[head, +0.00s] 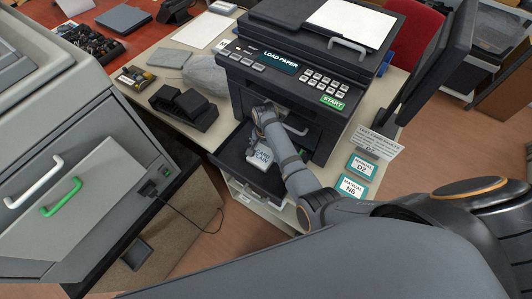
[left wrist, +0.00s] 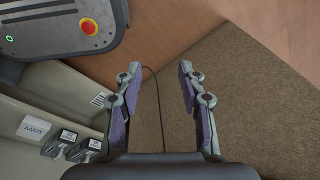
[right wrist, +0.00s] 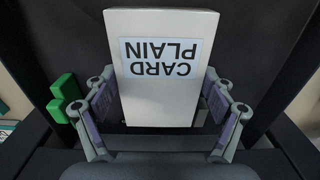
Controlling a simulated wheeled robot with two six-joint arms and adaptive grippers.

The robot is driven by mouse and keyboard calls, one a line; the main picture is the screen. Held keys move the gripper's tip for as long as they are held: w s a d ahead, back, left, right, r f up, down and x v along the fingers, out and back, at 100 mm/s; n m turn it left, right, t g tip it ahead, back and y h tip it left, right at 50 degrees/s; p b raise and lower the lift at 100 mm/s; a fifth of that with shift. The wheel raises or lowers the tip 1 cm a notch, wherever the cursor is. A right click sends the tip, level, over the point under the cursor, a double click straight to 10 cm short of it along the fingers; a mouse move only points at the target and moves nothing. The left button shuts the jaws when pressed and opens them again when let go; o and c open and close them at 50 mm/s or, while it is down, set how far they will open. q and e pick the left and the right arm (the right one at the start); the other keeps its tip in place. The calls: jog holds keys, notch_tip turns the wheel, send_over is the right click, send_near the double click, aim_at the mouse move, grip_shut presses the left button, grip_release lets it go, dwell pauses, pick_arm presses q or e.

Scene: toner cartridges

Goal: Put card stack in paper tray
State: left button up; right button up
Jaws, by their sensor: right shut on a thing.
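The card stack (head: 261,158) is a white block with a "CARD PLAIN" label. It is in or just above the open dark paper tray (head: 232,148), which juts from the front of the printer; I cannot tell whether it touches the tray floor. My right gripper (head: 262,138) reaches over the tray. In the right wrist view, the right gripper (right wrist: 160,103) has a finger on each side of the card stack (right wrist: 160,35) and is shut on it. In the left wrist view, my left gripper (left wrist: 157,72) is open and empty, above the brown floor. The left gripper is hidden in the head view.
The printer (head: 300,75) has a "LOAD PAPER" screen and a green START button. Manual cards (head: 362,167) and a sign (head: 378,143) are on the table at its right. A black holder (head: 183,105) stands left of the tray. A grey machine (head: 65,150) fills the left side.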

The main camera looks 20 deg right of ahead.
aim_at(265, 153)
jog(key=shift+s+r, duration=0.1)
jog(key=shift+s, duration=0.05)
jog(key=shift+a, duration=0.15)
jog(key=shift+s+a, duration=0.1)
jog(key=o, duration=1.4)
jog(key=shift+o, duration=0.5)
jog(key=shift+r, duration=0.1)
pick_arm(q)
notch_tip(265, 153, up, 13)
jog(key=s+p, duration=0.2)
jog(key=p, duration=1.1)
pick_arm(e)
notch_tip(265, 153, up, 12)
